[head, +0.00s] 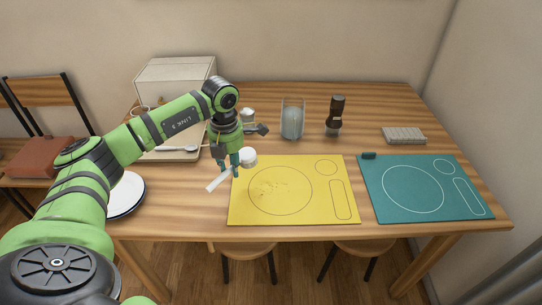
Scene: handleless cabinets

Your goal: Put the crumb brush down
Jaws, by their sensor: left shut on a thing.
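My left gripper (234,166) hangs fingers-down over the left edge of the yellow placemat (310,216). It is shut on the crumb brush (217,181), a white, flat bar that slants down to the left; the fingers hide its middle. A white rounded piece shows just right of the fingers; I cannot tell whether it belongs to the brush. Whether the brush touches the table or mat is unclear. Small crumbs lie on the yellow placemat inside its printed circle. My right gripper is not in view.
A teal placemat (425,208) with a small dark item (369,155) lies at right. Behind stand a glass jar (292,120), a dark grinder (336,112) and a grey ribbed block (404,136). A white plate (127,195) and a pale box-like appliance (176,80) are at left.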

